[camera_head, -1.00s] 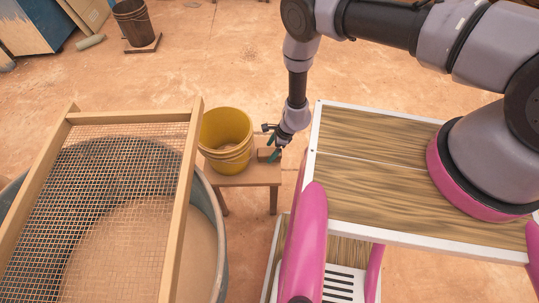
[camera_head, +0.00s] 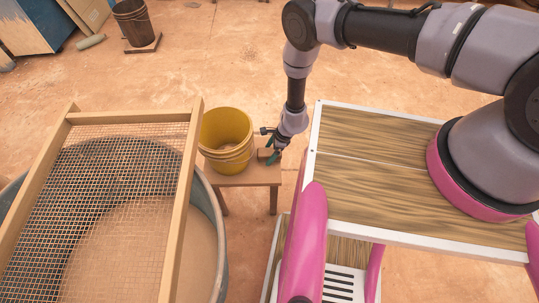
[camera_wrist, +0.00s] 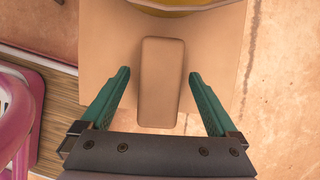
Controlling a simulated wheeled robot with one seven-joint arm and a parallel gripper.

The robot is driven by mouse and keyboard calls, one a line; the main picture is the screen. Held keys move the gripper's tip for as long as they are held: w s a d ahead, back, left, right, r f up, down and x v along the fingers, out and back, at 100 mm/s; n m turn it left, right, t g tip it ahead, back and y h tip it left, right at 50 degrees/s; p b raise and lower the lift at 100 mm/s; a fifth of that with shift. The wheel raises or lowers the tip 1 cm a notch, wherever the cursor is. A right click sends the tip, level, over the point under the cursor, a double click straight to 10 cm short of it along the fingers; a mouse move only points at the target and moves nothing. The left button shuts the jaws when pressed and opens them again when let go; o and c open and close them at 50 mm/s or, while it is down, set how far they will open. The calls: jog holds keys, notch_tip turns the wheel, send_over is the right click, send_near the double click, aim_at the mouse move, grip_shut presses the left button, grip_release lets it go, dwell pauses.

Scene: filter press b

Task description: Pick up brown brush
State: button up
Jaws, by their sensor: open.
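The brown brush shows as a plain brown block (camera_wrist: 161,82) on a small wooden stool in the wrist view. In the head view the brush (camera_head: 264,154) is partly hidden by my gripper, beside the yellow bucket. My gripper (camera_wrist: 160,90) is open, with one teal finger on each side of the block and a clear gap between each finger and it. In the head view my gripper (camera_head: 270,154) points down over the stool's right part. I cannot tell the exact height of the fingertips against the brush.
The yellow bucket (camera_head: 227,140) stands on the stool (camera_head: 246,176) close to the brush. A wood-framed mesh screen (camera_head: 187,170) lies over a round tub (camera_head: 210,250) on the left. My own base is on the right. A dark bucket (camera_head: 133,22) stands far back.

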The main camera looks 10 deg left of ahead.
jog(key=shift+c, duration=0.3)
grip_shut()
jog(key=shift+r, duration=0.1)
notch_tip(320, 180, up, 28)
jog(key=shift+r, duration=0.2)
